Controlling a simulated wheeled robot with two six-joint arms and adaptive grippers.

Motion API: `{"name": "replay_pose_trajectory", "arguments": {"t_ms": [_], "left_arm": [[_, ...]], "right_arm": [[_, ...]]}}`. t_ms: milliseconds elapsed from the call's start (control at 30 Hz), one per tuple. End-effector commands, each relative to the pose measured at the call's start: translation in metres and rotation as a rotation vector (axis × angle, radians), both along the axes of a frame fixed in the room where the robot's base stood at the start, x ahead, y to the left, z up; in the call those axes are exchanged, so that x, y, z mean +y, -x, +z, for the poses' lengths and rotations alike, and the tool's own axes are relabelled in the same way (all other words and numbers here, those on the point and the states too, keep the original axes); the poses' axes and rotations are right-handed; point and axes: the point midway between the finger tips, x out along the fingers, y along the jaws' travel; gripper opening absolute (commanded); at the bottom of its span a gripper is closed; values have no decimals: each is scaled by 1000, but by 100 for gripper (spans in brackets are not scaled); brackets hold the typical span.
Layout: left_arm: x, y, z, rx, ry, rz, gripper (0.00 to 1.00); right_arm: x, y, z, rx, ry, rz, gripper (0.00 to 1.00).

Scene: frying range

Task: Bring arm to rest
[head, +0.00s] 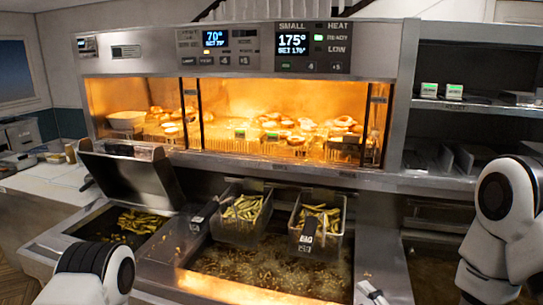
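My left arm (95,273) shows as a white and black joint at the bottom left, in front of the fryer. My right arm (497,225) stands at the right edge as white links with a black round joint cap. Neither gripper shows in the head view, so I cannot see whether they are open or shut or hold anything.
Two wire baskets with fries, a left one (227,224) and a right one (339,240), hang over the bubbling oil (270,275). A tilted metal lid (125,172) stands at left. A lit warming cabinet (240,160) spans the back. A small pale part (372,293) at the front is unclear.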

Motion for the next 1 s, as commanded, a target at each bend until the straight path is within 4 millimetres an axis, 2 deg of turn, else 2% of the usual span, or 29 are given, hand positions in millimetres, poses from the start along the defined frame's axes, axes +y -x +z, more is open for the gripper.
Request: {"name": "replay_pose_trajectory", "arguments": {"t_ms": [33, 233, 367, 467, 500, 567, 600, 633, 700, 800, 900, 1000], "left_arm": [[0, 0, -7, 0, 0, 0, 40], [0, 0, -21, 1, 0, 0, 40], [0, 1, -32, 1, 0, 0, 40], [0, 0, -44, 1, 0, 0, 40], [0, 0, -49, 1, 0, 0, 40], [0, 0, -55, 1, 0, 0, 40], [0, 0, -57, 1, 0, 0, 40], [0, 0, -58, 1, 0, 0, 40], [0, 0, -56, 1, 0, 0, 40], [0, 0, -54, 0, 0, 0, 40], [0, 0, -54, 1, 0, 0, 40], [0, 0, -54, 1, 0, 0, 40]], "right_arm": [[1, 5, -22, 31, 3, 0, 54], [-1, 28, -99, 197, 20, -19, 54], [-5, 57, -167, 404, -23, -71, 54], [-13, 98, -236, 661, -117, -177, 54], [-17, 120, -264, 786, -172, -251, 54], [-26, 159, -303, 980, -273, -403, 54], [-32, 187, -324, 1111, -356, -545, 54], [-38, 207, -335, 1197, -424, -668, 54], [-48, 239, -343, 1321, -582, -953, 54], [-56, 268, -345, 1385, -771, -1292, 54], [-57, 281, -345, 1390, -885, -1479, 54], [-57, 283, -345, 1378, -935, -1531, 54]]}}
